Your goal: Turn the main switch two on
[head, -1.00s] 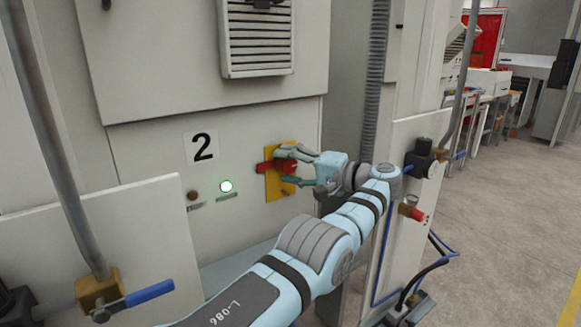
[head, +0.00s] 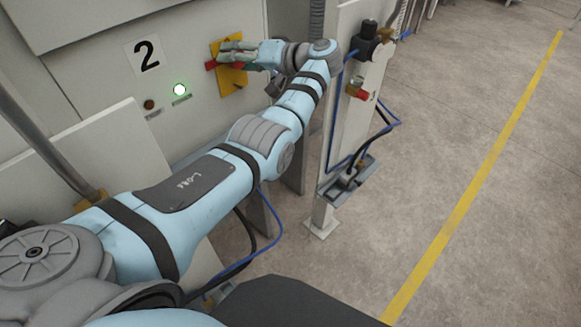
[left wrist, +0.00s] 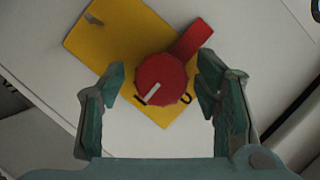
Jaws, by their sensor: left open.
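The main switch two is a red rotary knob (left wrist: 161,80) with a red handle (left wrist: 194,38) on a yellow plate (left wrist: 95,50). In the left wrist view the knob's white line points down-left toward a black mark on the plate. In the head view the yellow plate (head: 231,82) is partly hidden by my left gripper (head: 236,54), and the red handle's end (head: 211,66) shows at its left. My left gripper also shows in the left wrist view (left wrist: 161,68), open, with its fingers apart on both sides of the knob. Contact cannot be told. My right gripper is not in view.
A post (head: 345,110) with valves and blue hoses stands right of my arm. Open floor (head: 470,140) lies further right.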

